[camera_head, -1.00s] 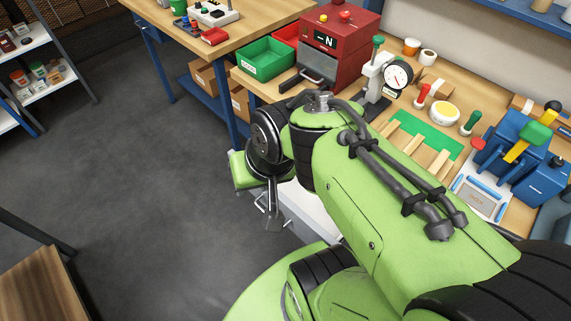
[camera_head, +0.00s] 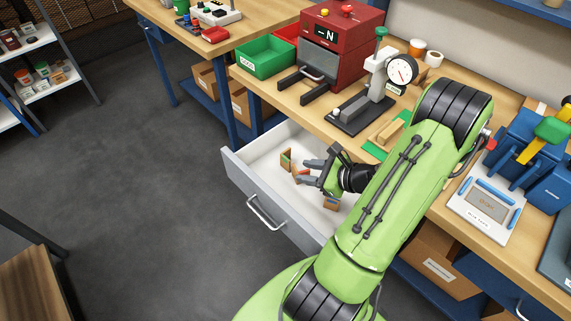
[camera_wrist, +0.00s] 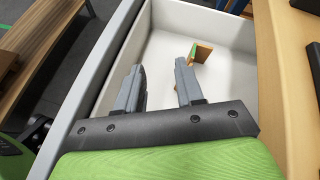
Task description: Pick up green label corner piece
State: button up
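A wooden corner piece with a green label (camera_head: 286,158) stands in the open white drawer (camera_head: 258,149). It also shows in the wrist view (camera_wrist: 203,52), ahead and slightly right of my fingers, with its green face to the left. My gripper (camera_head: 301,171) is over the drawer, pointing left, with its two fingers apart. In the wrist view my gripper (camera_wrist: 160,68) has nothing between its fingers. A second wooden piece (camera_head: 301,178) lies by the fingertips, partly hidden. Another wooden piece (camera_head: 331,203) is below my wrist; its label is unclear.
The drawer's grey front with a handle (camera_head: 265,212) is on the near side. The wooden workbench (camera_head: 308,117) runs above its far side, with a red machine (camera_head: 340,45), a black-based press (camera_head: 360,115) and a green bin (camera_head: 264,58). The floor at left is clear.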

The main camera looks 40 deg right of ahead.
jog(key=s+d+f+m+t+h, duration=0.2)
jog(key=s+d+f+m, duration=0.1)
jog(key=d+m, duration=0.15)
jog(key=b, duration=0.4)
send_near(286, 158)
jog(key=shift+m+h, duration=0.3)
jog(key=shift+m, duration=0.15)
jog(key=x, duration=0.7)
jog(key=shift+w+a+f, duration=0.1)
jog(key=shift+w+a, duration=0.05)
jog(key=shift+a, duration=0.05)
jog(key=shift+w, duration=0.45)
jog(key=shift+s, duration=0.1)
grip_shut()
